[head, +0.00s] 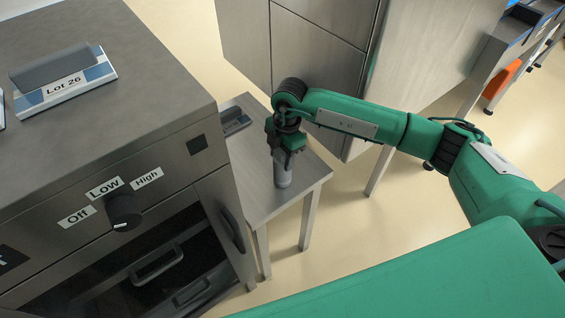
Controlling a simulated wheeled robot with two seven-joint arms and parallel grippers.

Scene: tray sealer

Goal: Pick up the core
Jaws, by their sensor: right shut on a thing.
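A small grey cylinder, which looks like the core (283,176), stands upright on the small metal side table near its front right part. My right gripper (283,160) comes down from above and is shut on its top. The gripper's fingers hide the upper end of the core. Whether the core's base touches the table is hard to tell. My left gripper is not in view.
The side table (262,205) also bears a dark flat item (234,122) at its back left. The tray sealer (130,120), with an Off/Low/High knob (124,211), stands close on the left. A metal cabinet (320,50) stands behind. Floor is clear right of the table.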

